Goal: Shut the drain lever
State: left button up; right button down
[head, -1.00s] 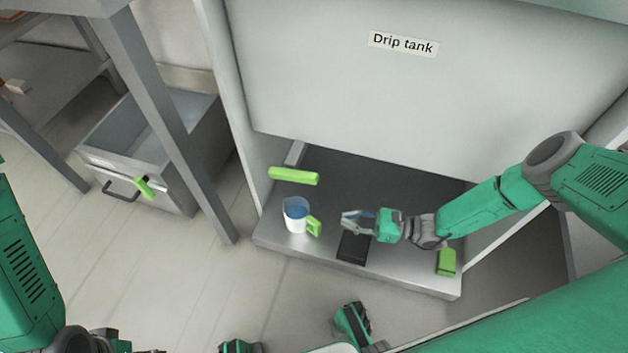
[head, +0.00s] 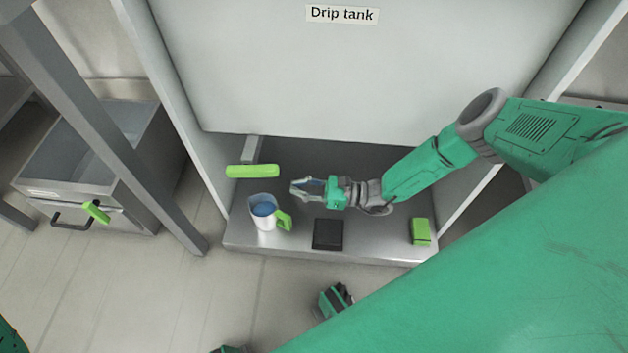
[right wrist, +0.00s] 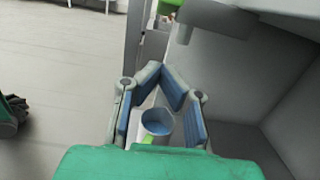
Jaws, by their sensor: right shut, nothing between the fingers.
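The drain lever (head: 252,171) is a bright green bar beside a grey stub (head: 252,149) low on the left of the drip tank. It lies nearly level across the head view. A green piece that looks like the lever shows at the top of the right wrist view (right wrist: 172,3). A white jug (head: 264,213) with blue contents and a green handle stands below the lever. My right gripper (head: 295,188) is shut and empty, right of the lever and above the jug, apart from both. My left gripper is out of view.
The drip tank (head: 340,75) hangs over a grey metal shelf (head: 370,246). A black pad (head: 328,234) and a green block (head: 420,231) lie on the shelf's front.

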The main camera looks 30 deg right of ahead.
aim_at(252, 170)
jog(key=shift+w+a+r+b, duration=0.1)
jog(key=shift+w+a+r, duration=0.25)
jog(key=shift+a+r, duration=0.25)
jog(key=shift+w+a+r+b, duration=0.1)
jog(key=shift+w+a+r, duration=0.3)
jog(key=shift+r, duration=0.4)
jog(key=shift+w+a+r+b, duration=0.1)
jog(key=shift+w+a+r, duration=0.2)
jog(key=shift+a+r, duration=0.3)
jog(key=shift+r, duration=0.1)
